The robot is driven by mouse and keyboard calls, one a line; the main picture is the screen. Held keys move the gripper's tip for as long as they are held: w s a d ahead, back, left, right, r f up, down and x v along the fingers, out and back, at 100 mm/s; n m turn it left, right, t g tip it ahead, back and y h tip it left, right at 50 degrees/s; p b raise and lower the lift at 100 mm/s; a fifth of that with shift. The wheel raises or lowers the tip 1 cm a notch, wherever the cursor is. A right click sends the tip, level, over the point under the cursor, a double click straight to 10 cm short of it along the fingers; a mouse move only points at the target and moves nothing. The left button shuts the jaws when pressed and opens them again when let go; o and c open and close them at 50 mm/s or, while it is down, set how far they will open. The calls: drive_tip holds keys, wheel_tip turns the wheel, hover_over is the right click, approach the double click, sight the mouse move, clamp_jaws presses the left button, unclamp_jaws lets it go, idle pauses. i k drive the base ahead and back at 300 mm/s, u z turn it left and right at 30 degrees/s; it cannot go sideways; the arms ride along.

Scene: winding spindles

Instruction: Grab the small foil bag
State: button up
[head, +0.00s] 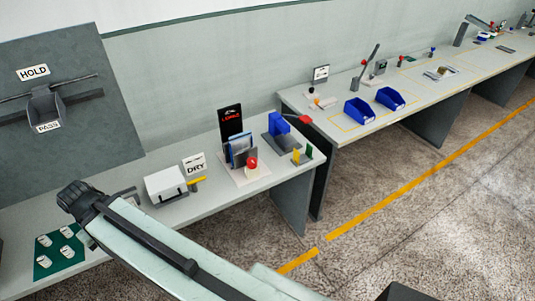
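I cannot make out a small foil bag for certain in the head view. A small pale and greyish item (440,73) lies on the far bench, too small to tell what it is. My own pale arm crosses the lower left, from the bottom middle up to a dark joint. My gripper's fingers do not show.
The near bench (215,205) holds a white box (165,186), a DRY sign (195,163), a blue device (279,125) and a green mat (59,252) with white pieces. Blue bins (359,111) stand on the far bench (345,133). The floor (400,220) at right is clear.

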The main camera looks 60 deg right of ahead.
sight(240, 142)
drive_tip(key=u, duration=0.2)
drive_tip(key=i, duration=0.85)
drive_tip(key=z, duration=0.1)
